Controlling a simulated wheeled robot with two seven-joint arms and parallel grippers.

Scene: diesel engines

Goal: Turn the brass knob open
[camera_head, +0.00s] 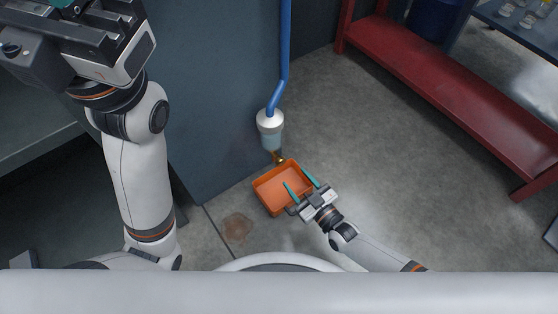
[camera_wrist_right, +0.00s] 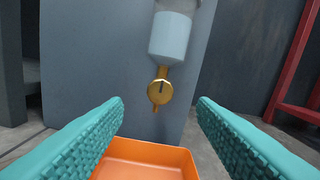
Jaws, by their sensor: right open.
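The brass knob (camera_wrist_right: 160,91) sits under the pale bowl of a filter unit (camera_wrist_right: 171,38) and shows a dark slot on its face. In the head view the knob (camera_head: 279,158) is small, just below the filter unit (camera_head: 270,130). My right gripper (camera_head: 301,180) is open and empty, with its teal fingers pointing toward the knob. In the right wrist view the knob lies between the two fingers (camera_wrist_right: 160,115) but farther off, apart from them. My left gripper (camera_head: 60,15) is high at the upper left, with its fingertips not clearly seen.
An orange tray (camera_head: 266,198) lies on the floor below the knob and under my right gripper. A blue pipe (camera_head: 285,50) runs up from the filter. A brown stain (camera_head: 236,229) marks the floor. A red bench (camera_head: 440,90) stands at right, with clear floor before it.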

